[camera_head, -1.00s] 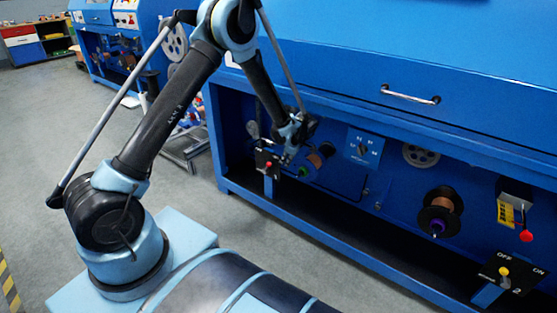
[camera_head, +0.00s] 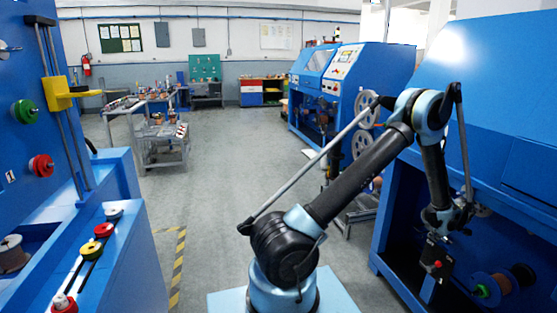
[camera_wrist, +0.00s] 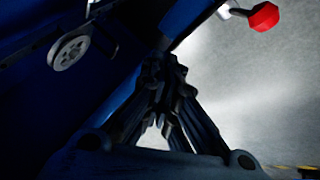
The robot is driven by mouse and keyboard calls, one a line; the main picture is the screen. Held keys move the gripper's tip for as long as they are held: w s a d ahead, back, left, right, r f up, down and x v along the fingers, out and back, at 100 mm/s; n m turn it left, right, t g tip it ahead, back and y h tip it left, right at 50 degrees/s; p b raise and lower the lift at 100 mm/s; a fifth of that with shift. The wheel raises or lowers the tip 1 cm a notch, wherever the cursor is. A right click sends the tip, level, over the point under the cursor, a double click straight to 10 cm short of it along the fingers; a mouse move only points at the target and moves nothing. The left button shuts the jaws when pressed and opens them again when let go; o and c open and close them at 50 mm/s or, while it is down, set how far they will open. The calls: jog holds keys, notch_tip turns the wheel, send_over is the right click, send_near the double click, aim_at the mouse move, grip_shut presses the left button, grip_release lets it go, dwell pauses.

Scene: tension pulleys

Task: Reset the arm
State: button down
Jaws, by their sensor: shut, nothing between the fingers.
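My gripper (camera_head: 440,222) hangs at the end of my bent arm in the head view, at the right, in front of the blue machine (camera_head: 395,215). In the wrist view my gripper (camera_wrist: 163,70) points up the picture, with its dark fingers drawn together and nothing between them. A red knob (camera_wrist: 264,16) on a pale stem shows at the upper right of the wrist view, apart from the fingers. A grey wheel (camera_wrist: 69,52) shows at the upper left.
Another blue machine (camera_head: 18,130) with a yellow bracket and colored pulleys stands at the left. A tool cart (camera_head: 160,140) stands farther back. The grey floor (camera_head: 225,165) between is open. A black box with a red knob (camera_head: 437,262) is close below my gripper.

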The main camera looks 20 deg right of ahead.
jog(key=w+a+r+y, duration=0.1)
jog(key=w+a+r, duration=0.65)
jog(key=w, duration=0.25)
jog(key=w+a+r, duration=0.7)
jog(key=w+a, duration=0.1)
jog(key=w, duration=0.2)
jog(key=w+a+r+y, duration=0.15)
jog(key=a+r, duration=0.25)
jog(key=a, duration=0.4)
jog(key=w+a+r+m+g, duration=0.1)
jog(key=w+a+r, duration=0.25)
jog(key=a, duration=0.45)
jog(key=w+a+r, duration=0.1)
jog(key=a+r, duration=0.3)
jog(key=a, duration=0.4)
jog(key=s+a+r+m+g, duration=0.1)
jog(key=s+a+r, duration=0.15)
jog(key=a, duration=0.95)
jog(key=s+a+r, duration=0.2)
jog(key=s+a, duration=0.2)
jog(key=a, duration=0.9)
jog(key=s+a+f+m, duration=0.1)
jog(key=s+a+f, duration=0.2)
jog(key=s+a, duration=0.4)
jog(key=s+a+f+g, duration=0.1)
jog(key=s+a+f, duration=0.3)
jog(key=s+a, duration=0.3)
jog(key=s, duration=0.4)
jog(key=shift+s+m, duration=0.25)
jog(key=shift+m, duration=0.15)
